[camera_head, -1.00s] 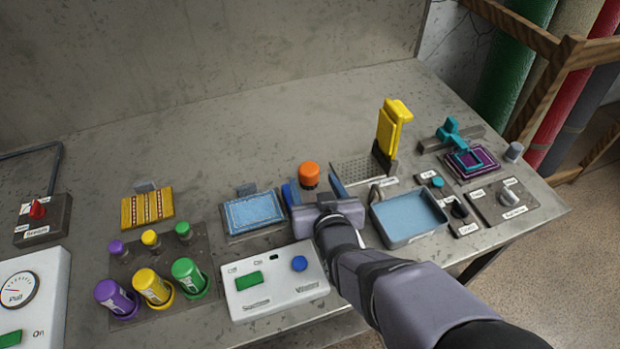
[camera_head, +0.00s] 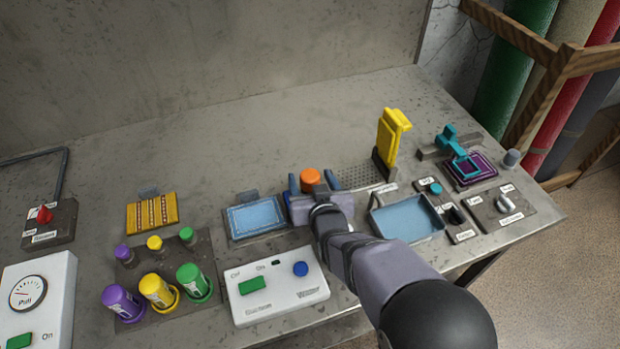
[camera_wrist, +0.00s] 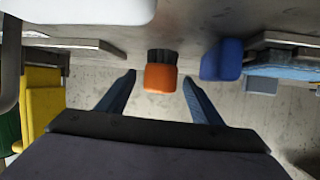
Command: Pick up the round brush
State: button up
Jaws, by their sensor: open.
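The round brush (camera_head: 310,178) has an orange top. In the wrist view the orange part of the brush (camera_wrist: 160,78) shows with dark bristles beyond it. My gripper (camera_head: 312,184) is low over the bench, its two blue fingers on either side of the brush in the head view. In the wrist view my gripper (camera_wrist: 157,82) is open, and the brush stands between the lines of its fingers, near the fingertips. There is a gap on both sides and nothing is held. My gripper hides the lower part of the brush in the head view.
A blue block (camera_wrist: 222,60) stands close beside the brush in the wrist view. A blue rug on a stand (camera_head: 256,216) is left of my gripper. A water tray (camera_head: 408,219) and yellow upright tool (camera_head: 391,138) are right. The bench behind is clear.

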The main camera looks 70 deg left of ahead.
aim_at(310, 174)
jog(key=shift+a+f, duration=0.25)
jog(key=shift+a, duration=0.25)
jog(key=c, duration=1.2)
jog(key=shift+r, duration=0.1)
notch_tip(310, 174, up, 10)
jog(key=shift+w+f+b, duration=0.1)
jog(key=shift+b, duration=0.75)
jog(key=w+d+m+t+h+p, duration=0.1)
jog(key=w+d+m+t+p, duration=0.1)
jog(key=w+d, duration=0.3)
jog(key=w+d+f+m+t+p, duration=0.1)
jog(key=w+d+m+t+p, duration=0.1)
jog(key=w+d, duration=0.4)
jog(key=w+d+m+t+h+p, duration=0.1)
jog(key=w+d+m+t+p, duration=0.1)
jog(key=w+d+p, duration=0.2)
jog(key=shift+w+d+f+t+h, duration=0.15)
jog(key=shift+w+d, duration=0.35)
jog(key=shift+d, duration=0.3)
jog(key=shift+w+d+t+h, duration=0.15)
jog(key=shift+w+d, duration=0.35)
jog(key=shift+d, duration=0.25)
